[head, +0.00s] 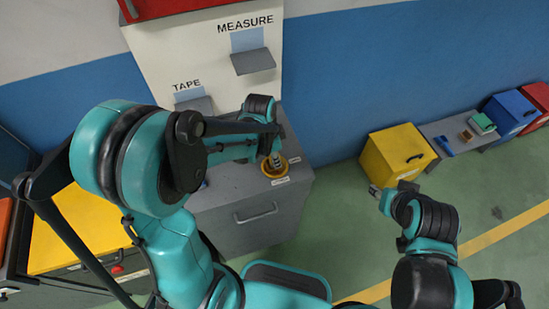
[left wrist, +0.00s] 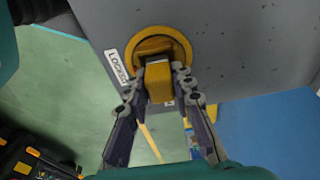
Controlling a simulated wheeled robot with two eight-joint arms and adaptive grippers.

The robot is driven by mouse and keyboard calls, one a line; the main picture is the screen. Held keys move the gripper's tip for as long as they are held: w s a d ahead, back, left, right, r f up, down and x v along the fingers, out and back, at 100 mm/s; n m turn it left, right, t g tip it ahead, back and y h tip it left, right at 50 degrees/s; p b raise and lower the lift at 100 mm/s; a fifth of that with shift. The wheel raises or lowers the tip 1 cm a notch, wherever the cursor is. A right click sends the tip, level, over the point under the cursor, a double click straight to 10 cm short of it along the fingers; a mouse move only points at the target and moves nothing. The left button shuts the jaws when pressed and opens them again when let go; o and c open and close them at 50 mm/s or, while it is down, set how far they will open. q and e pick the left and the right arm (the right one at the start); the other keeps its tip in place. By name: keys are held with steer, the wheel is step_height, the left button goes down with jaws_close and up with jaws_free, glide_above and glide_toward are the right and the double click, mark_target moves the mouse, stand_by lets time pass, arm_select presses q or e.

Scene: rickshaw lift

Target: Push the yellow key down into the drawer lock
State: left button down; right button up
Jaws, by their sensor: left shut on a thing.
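The yellow key (left wrist: 159,84) shows in the left wrist view between the fingers of my left gripper (left wrist: 166,88), which is shut on it. The key's far end meets the round yellow lock (left wrist: 178,42) on the grey cabinet. How deep it sits is hidden. In the head view the lock (head: 271,172) is a yellow ring on the grey cabinet top (head: 225,191), with my left gripper (head: 276,161) right over it. The key is not clear there. My right gripper (head: 374,189) is apart, over the floor near the yellow box; its finger state is unclear.
The cabinet front has a drawer handle (head: 256,213). A "LOCKED" label (left wrist: 117,66) lies beside the lock. A white panel (head: 205,55) with small shelves rises behind. A yellow box (head: 398,152), a low bench (head: 455,135) and more boxes stand right. Green floor is open between.

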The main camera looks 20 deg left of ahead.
arm_select(q)
steer(key=shift+s+d+f+b, duration=0.1)
steer(key=shift+s+f+b, duration=0.3)
steer(key=shift+f, duration=0.4)
steer(key=shift+w+f, duration=0.25)
steer(key=shift+w, duration=0.2)
steer(key=shift+r, duration=0.1)
steer(key=shift+r, duration=0.1)
steer(key=shift+r+p, duration=2.3)
steer(key=shift+r, duration=0.75)
steer(key=shift+s+f, duration=0.1)
